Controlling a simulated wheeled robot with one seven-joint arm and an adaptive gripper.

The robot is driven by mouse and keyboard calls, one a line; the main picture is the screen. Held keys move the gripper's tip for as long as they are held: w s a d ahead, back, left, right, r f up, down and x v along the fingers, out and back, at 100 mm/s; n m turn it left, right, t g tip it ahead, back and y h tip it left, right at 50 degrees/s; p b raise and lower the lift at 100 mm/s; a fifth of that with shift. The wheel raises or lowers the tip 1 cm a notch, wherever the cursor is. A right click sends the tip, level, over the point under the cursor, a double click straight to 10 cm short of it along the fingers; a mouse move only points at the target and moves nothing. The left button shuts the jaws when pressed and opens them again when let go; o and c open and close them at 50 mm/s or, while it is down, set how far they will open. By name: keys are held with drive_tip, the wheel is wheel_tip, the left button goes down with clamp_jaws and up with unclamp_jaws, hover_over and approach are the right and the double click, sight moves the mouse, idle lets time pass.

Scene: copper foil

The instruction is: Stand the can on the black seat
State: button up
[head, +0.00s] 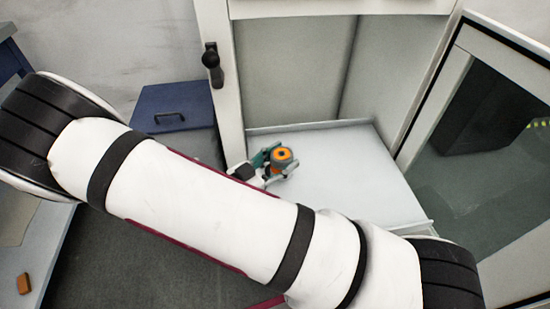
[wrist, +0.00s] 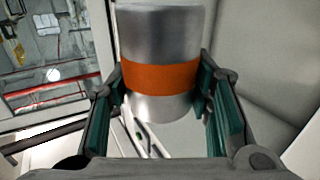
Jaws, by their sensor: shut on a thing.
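The can (wrist: 160,77) is a silver cylinder with an orange band. In the wrist view it stands between the two green-padded fingers of my gripper (wrist: 162,88), which is shut on it. I cannot make out a black seat for certain in either view.
A white cabinet frame (head: 221,90) with a black handle rises behind the can. A glazed door (head: 480,150) stands open at right, a dark box-like shape behind it. A pale tray surface (head: 350,175) is bare. A blue box (head: 175,107) sits left; an orange block (head: 23,283) lies lower left.

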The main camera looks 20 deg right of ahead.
drive_tip(key=shift+w+d+f+b, duration=0.1)
drive_tip(key=shift+w+f+b, duration=0.5)
drive_tip(key=shift+w, duration=0.4)
drive_tip(key=shift+w+d+f+b, duration=0.15)
drive_tip(key=shift+w+f+b, duration=0.3)
drive_tip(key=shift+w+f, duration=0.4)
drive_tip(key=shift+w+d+f+b, duration=0.1)
drive_tip(key=shift+w+f+b, duration=0.45)
drive_tip(key=shift+w, duration=0.55)
drive_tip(key=shift+f+b, duration=0.35)
drive_tip(key=shift+f, duration=0.2)
drive_tip(key=shift+f, duration=0.1)
drive_tip(key=o, duration=1.3)
